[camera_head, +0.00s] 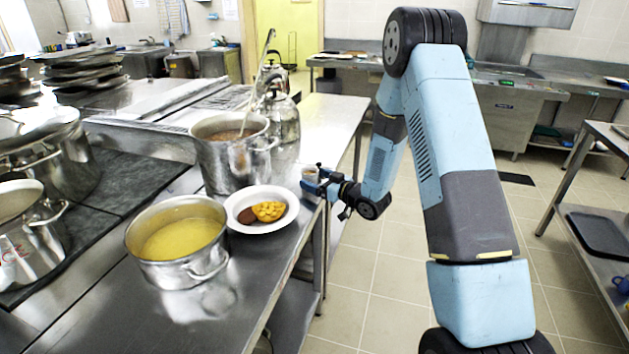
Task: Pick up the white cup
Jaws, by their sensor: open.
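The white cup (310,172) is small and stands at the right edge of the steel counter, just right of the white plate. My gripper (313,182) comes in from the right with its blue fingers open around or right beside the cup. The fingers hide the cup's lower part. I cannot tell whether they touch it.
The white plate (242,222) with food lies close to the left of my gripper. A pot of yellow soup (203,272) and a taller stockpot with a ladle (222,173) stand on the counter (251,267). The tiled floor (385,260) to the right is clear.

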